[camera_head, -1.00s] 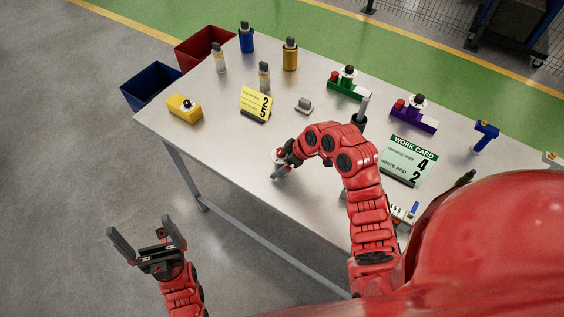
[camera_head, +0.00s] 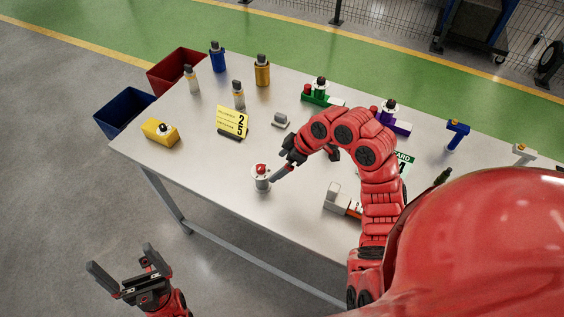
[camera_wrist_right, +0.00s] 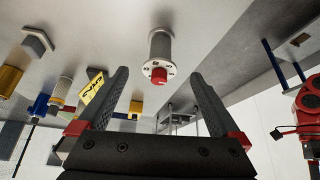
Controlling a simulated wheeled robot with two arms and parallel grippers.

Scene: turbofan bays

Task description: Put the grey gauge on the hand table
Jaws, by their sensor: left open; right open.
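A grey cylinder with a marked white ring and a red knob, which looks like the grey gauge (camera_head: 261,182), stands upright on the long light-grey table (camera_head: 225,185) near its front edge. In the right wrist view the gauge (camera_wrist_right: 160,47) shows between and beyond the fingers. My right gripper (camera_head: 277,175) is open, close to the gauge's right side; contact cannot be told. Its spread fingers show in the wrist view (camera_wrist_right: 160,82). My left gripper (camera_head: 121,258) is open and empty, off the table at lower left. No other table is clearly seen.
A yellow block (camera_head: 157,131), yellow number card (camera_head: 232,122), small grey block (camera_head: 281,120) and several bottles stand behind. A grey-and-orange item (camera_head: 335,197) is partly behind my right arm. Blue (camera_head: 122,108) and red (camera_head: 172,72) bins adjoin the table's left end.

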